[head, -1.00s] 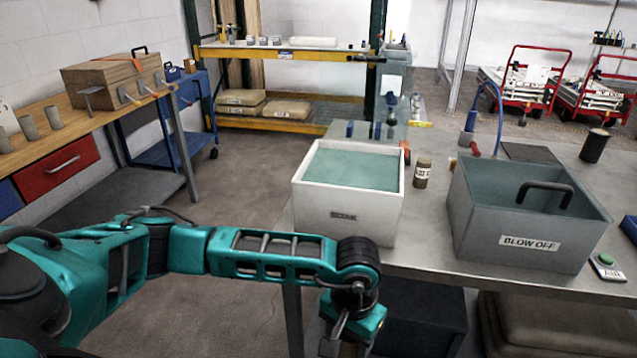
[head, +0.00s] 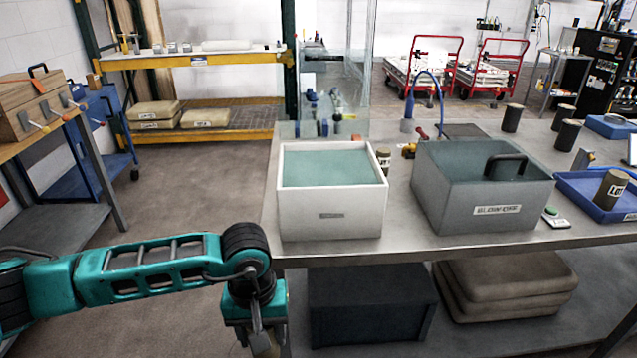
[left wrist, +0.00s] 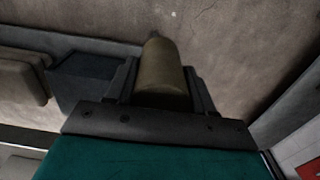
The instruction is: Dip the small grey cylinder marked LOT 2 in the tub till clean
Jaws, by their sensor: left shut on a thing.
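My left gripper (head: 262,343) hangs low in front of the table's left front edge, in the head view's lower part. In the left wrist view it is shut on a brownish cylinder (left wrist: 163,72), held between the jaws; no marking on it shows. The white tub (head: 331,218) stands on the table with blue-green liquid (head: 327,166) in it, above and beyond the gripper. A small brownish cylinder with a label (head: 383,155) stands behind the tub's right corner, partly hidden; its label is unreadable. My right gripper is in neither view.
A grey BLOW OFF box (head: 440,205) stands right of the tub. A blue tray (head: 570,190) at the right holds a cylinder marked LOT (head: 611,188), number unclear. Several dark cylinders (head: 567,136) stand behind it. A dark bin (head: 372,308) is under the table.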

